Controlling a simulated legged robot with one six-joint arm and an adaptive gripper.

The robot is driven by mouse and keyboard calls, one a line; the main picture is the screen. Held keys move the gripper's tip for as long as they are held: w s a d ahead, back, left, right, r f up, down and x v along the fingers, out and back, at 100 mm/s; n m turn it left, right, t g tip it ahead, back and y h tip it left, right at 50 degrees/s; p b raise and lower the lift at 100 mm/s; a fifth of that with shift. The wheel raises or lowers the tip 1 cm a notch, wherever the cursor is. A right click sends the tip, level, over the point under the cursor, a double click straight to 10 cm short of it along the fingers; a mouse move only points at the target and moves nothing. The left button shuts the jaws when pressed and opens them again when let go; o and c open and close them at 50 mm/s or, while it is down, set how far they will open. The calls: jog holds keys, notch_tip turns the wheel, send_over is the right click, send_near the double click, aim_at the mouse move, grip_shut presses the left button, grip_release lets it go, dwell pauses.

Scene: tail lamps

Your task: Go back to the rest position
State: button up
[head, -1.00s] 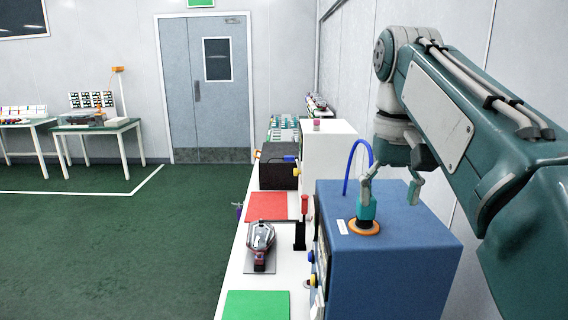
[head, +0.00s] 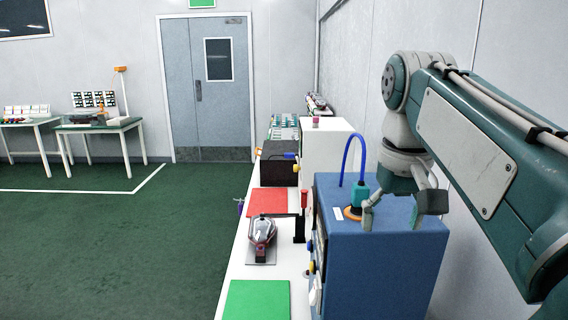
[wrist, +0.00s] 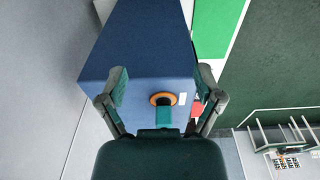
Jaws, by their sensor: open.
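My gripper (head: 400,209) is open and empty over the blue box (head: 345,270) in the head view. Its fingers hang apart near the box's top, on the right of the teal plug (head: 357,196). I cannot tell the exact gap to the box.
A white bench (head: 243,266) bears a tail lamp (head: 262,232), a red mat (head: 268,201), a green mat (head: 257,300) and a white box (head: 325,150). A wall (head: 450,130) stands close on the right. Green floor (head: 110,250) on the left is clear.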

jog(key=s+f+t, duration=0.2)
jog(key=s+f, duration=0.4)
jog(key=f, duration=0.4)
jog(key=s+f+t, duration=0.2)
jog(key=s+f, duration=0.4)
jog(key=f, duration=0.4)
jog(key=shift+f+t, duration=0.3)
